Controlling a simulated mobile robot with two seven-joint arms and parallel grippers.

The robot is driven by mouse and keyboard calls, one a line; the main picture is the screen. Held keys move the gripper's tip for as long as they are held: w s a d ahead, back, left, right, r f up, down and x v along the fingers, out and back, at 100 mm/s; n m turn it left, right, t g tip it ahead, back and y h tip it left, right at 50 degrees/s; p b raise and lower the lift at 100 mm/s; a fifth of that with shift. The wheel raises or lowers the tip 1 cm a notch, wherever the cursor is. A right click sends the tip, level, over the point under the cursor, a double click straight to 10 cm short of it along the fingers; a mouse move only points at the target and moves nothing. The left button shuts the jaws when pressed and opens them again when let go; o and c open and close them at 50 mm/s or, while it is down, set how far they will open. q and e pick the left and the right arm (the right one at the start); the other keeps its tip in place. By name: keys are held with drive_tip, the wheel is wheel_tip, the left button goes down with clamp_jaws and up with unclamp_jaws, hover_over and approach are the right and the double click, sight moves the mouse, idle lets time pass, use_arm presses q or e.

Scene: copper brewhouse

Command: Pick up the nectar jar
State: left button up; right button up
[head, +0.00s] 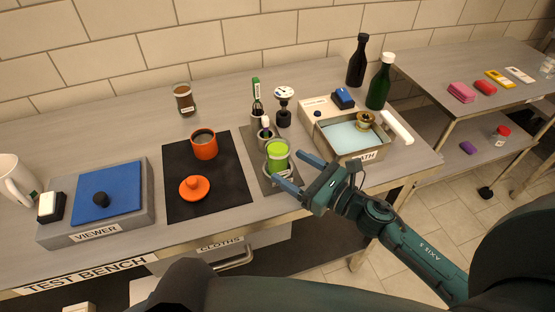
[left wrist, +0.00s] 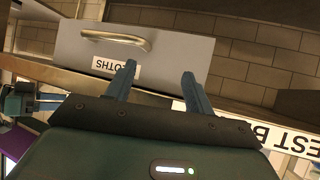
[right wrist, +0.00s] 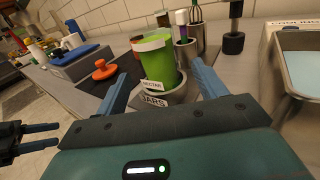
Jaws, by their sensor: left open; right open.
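The nectar jar (head: 277,155) is a bright green jar with a white label. It stands upright in a grey metal holder (head: 281,176) marked "JARS" on the bench. In the right wrist view the jar (right wrist: 156,62) rises from its holder (right wrist: 181,92), beyond and between the fingers. My right gripper (head: 294,171) is open at the bench's front edge, its fingers pointing at the jar; I cannot tell whether they touch it. My left gripper (left wrist: 158,75) is open and empty, facing the drawer labelled "CLOTHS" (left wrist: 190,55) under the bench.
An orange pot (head: 204,144) and its orange lid (head: 194,187) are on a black mat left of the jar. A water bath (head: 350,148) stands to the right. Behind the jar are a utensil holder (head: 257,110) and a black tamper-like tool (head: 284,115).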

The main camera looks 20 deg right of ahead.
sight(287, 165)
drive_tip(key=p+x, duration=0.1)
drive_tip(key=x, duration=0.4)
drive_tip(key=shift+a+p, duration=0.1)
drive_tip(key=shift+p, duration=0.2)
drive_tip(key=c, duration=1.2)
